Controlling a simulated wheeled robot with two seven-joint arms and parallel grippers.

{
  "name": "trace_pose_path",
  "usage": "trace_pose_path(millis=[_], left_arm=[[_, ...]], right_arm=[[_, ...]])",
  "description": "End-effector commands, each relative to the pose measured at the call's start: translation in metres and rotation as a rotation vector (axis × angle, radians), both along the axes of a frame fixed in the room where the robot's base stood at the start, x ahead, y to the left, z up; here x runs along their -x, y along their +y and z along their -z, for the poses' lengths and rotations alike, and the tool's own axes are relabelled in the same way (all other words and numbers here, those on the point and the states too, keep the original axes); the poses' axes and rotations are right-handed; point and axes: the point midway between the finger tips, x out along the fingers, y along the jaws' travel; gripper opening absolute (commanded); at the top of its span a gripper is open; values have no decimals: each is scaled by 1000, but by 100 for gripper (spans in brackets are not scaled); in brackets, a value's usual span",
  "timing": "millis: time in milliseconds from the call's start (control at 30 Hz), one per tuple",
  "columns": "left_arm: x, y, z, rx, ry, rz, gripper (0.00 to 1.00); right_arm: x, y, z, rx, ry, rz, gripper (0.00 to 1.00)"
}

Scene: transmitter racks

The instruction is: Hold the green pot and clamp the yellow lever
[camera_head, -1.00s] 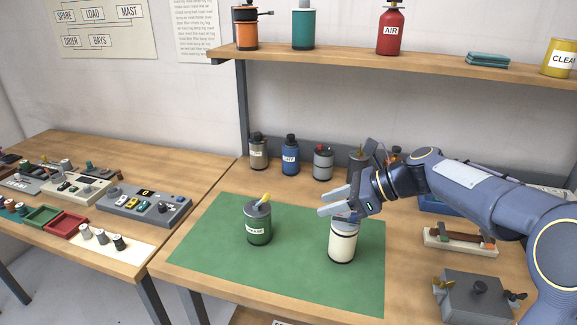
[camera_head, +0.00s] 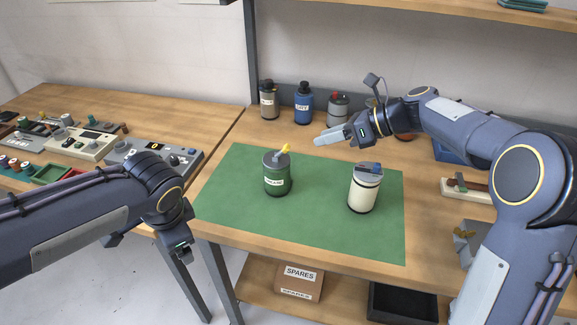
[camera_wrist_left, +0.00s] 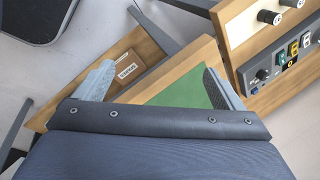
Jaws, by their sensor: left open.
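The green pot (camera_head: 277,178) stands upright on the green mat (camera_head: 320,226), with a grey lid and the yellow lever (camera_head: 284,150) sticking up at an angle on top. My right gripper (camera_head: 326,137) is in the air behind and right of the pot, pointing left, apart from the lever. Its fingers overlap in the head view, so their gap is unclear. My left gripper (camera_head: 182,248) hangs low in front of the bench edge, left of the mat. In the left wrist view its fingers (camera_wrist_left: 160,70) are spread with nothing between them.
A cream pot (camera_head: 364,190) with a blue-grey lidded top stands right of the green pot on the mat. Several small canisters (camera_head: 303,104) line the back wall. A left bench (camera_head: 92,100) holds control panels. A SPARES box (camera_head: 299,280) and dark tray sit below.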

Motion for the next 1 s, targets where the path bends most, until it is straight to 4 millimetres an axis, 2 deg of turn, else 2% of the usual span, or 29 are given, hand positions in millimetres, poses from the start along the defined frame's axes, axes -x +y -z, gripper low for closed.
trace_pose_path(millis=[33, 167, 267, 300, 367, 500, 567, 600, 700, 800, 1000], left_arm=[[-18, -13, 1, -92, 1, 96, 90], [-62, -46, -4, -346, -23, 332, 90], [-93, -83, -9, -553, -54, 507, 90], [-103, -100, -12, -638, -71, 575, 90], [-118, -129, -17, -772, -99, 673, 90], [-138, -203, -28, -1077, -181, 873, 90], [-144, -226, -29, -1206, -203, 934, 90], [-150, -231, -25, -1292, -200, 960, 90], [-165, -229, -14, -1483, -172, 1006, 90], [-174, -231, -7, -1607, -159, 1038, 90], [-179, -232, 5, -1690, -150, 1062, 90]], right_arm=[[0, 0, 0, 0, 0, 0, 36], [0, 0, 0, 0, 0, 0, 36], [0, 0, 0, 0, 0, 0, 36], [0, 0, 0, 0, 0, 0, 36], [0, 0, 0, 0, -1, 0, 36], [0, 0, 0, 0, -1, 0, 36], [0, 0, 0, 0, -1, 0, 36], [0, 0, 0, 0, -1, 0, 36], [0, 0, 0, 0, -1, 0, 36], [0, 0, 0, 0, -1, 0, 36], [0, 0, 0, 0, -1, 0, 36]])
